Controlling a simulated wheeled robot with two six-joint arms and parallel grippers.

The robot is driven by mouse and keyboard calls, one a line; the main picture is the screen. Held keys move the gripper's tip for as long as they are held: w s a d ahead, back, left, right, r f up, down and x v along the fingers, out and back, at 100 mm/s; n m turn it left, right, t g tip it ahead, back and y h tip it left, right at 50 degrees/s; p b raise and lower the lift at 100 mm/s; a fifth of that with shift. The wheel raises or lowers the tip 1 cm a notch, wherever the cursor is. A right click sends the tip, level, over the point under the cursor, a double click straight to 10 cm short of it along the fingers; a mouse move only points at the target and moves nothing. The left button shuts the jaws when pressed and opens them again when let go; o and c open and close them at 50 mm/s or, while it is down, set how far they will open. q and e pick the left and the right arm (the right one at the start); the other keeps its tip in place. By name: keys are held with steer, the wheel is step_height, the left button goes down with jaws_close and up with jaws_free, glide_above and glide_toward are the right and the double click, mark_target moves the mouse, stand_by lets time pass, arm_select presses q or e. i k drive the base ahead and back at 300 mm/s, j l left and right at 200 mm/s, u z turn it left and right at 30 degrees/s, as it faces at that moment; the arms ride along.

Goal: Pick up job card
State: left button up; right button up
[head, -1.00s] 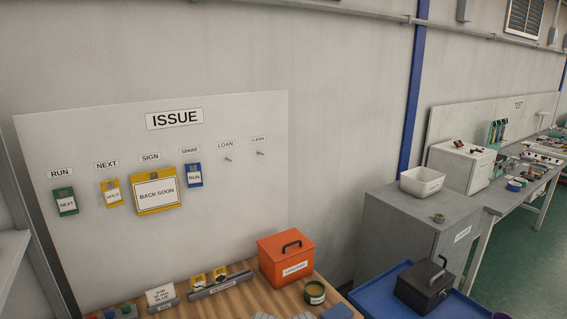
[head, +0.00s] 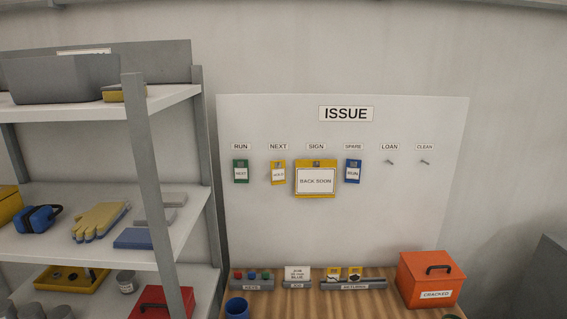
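A small white job card (head: 297,272) with printed text stands upright in a grey holder (head: 297,284) on the wooden bench. The lettering is small; the last word seems to read BLUE. The holder sits between a grey block with coloured tops on its left and a grey rack with yellow tags on its right. Neither of my grippers shows in the head view.
The ISSUE board (head: 345,220) behind the bench carries hanging tags and a BACK SOON sign (head: 315,181). An orange box (head: 431,279) stands right on the bench (head: 330,306), a blue cup (head: 237,308) at its left front. Shelving (head: 160,180) stands left.

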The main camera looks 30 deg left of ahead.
mark_target(292, 274)
steer(key=k+l+z, duration=0.15)
steer(key=z, duration=0.35)
steer(key=k+l+z, duration=0.25)
steer(key=z, duration=0.2)
steer(key=k+l+z, duration=0.25)
steer(key=z, duration=0.25)
steer(key=u, duration=2.35)
steer(key=i+l+u, duration=0.15)
steer(key=i+l, duration=0.65)
steer(key=i, duration=0.15)
